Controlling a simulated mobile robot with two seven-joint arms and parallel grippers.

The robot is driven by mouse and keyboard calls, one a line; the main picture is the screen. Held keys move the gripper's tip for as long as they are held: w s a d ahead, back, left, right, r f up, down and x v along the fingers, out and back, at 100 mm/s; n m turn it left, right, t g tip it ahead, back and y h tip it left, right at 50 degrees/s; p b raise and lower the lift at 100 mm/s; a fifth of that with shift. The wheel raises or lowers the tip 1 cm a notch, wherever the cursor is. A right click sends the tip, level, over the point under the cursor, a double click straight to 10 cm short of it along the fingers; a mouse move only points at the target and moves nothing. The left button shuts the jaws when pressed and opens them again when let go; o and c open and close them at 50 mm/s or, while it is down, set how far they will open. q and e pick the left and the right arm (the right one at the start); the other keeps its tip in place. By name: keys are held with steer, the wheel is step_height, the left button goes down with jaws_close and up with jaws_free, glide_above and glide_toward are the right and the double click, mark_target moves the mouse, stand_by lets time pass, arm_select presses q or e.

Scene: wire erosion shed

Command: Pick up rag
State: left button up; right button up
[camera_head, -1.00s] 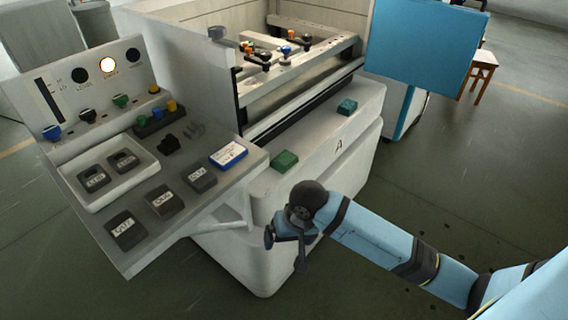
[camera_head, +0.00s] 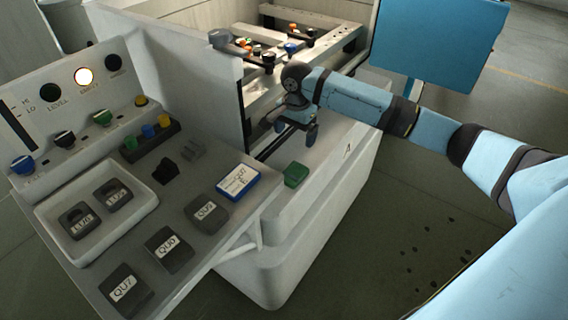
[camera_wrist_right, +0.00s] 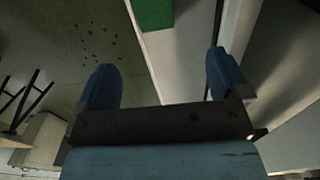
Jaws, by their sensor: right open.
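A small green folded-looking pad (camera_head: 296,174) lies on the pale front ledge of the machine; it also shows at the top edge of the wrist view (camera_wrist_right: 155,12). I cannot tell for sure whether it is the rag. A second, teal item seen earlier farther along the ledge is hidden now, apparently behind my right arm. My right gripper (camera_head: 296,132) is open and empty, pointing down above the ledge, beyond the green pad and apart from it. Its two blue fingers (camera_wrist_right: 160,70) are spread in the wrist view. My left gripper is out of view.
A sloped control panel (camera_head: 215,235) with labelled dark blocks, a blue-and-white box (camera_head: 238,182) and a pale tray (camera_head: 60,235) stands at left. The machine's upright wall (camera_head: 190,80) is close to the gripper's left. A blue panel (camera_head: 437,40) stands behind my arm. Floor is open at right.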

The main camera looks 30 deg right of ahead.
glide_toward(295, 170)
steer(key=shift+w+d+b, duration=0.1)
steer(key=shift+w+b, duration=0.15)
steer(key=shift+b, duration=0.15)
step_height(295, 170, down, 4)
steer(key=shift+r+b, duration=0.1)
steer(key=shift+b, duration=0.2)
steer(key=shift+f, duration=0.35)
steer(key=f, duration=0.3)
steer(key=f+b, duration=0.1)
steer(key=shift+s+f, duration=0.2)
steer(key=shift+s, duration=0.15)
steer(key=shift+f, duration=0.25)
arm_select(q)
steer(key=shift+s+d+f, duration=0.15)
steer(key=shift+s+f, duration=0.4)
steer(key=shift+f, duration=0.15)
arm_select(e)
steer(key=c, duration=1)
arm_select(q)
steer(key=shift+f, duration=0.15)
arm_select(e)
steer(key=shift+c, duration=0.4)
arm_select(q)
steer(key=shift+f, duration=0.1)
